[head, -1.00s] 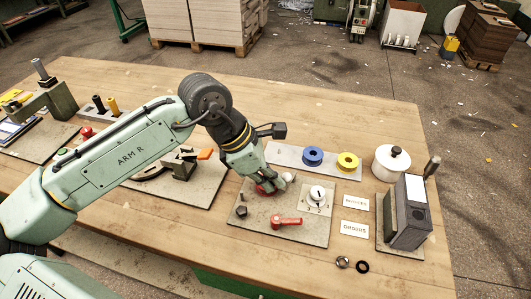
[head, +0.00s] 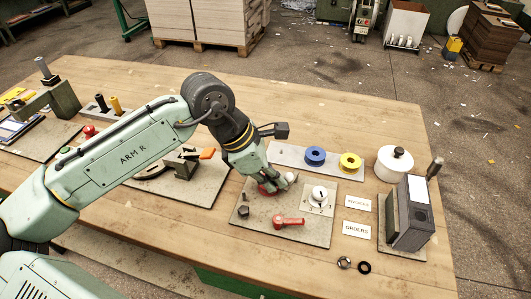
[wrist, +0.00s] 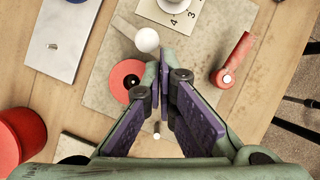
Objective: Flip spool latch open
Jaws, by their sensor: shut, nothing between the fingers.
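A red spool (wrist: 118,72) with a dark hub sits on the grey board (wrist: 190,50). It shows only partly in the head view (head: 265,189), beside my gripper. A white ball knob (wrist: 147,40) stands just past the spool's edge and also shows in the head view (head: 292,177). My fingers and hand hide part of the board.
A red-handled lever (head: 288,221) and a white numbered dial (head: 319,194) share the board. Blue (head: 315,156) and yellow (head: 350,161) spools lie on a plate behind.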

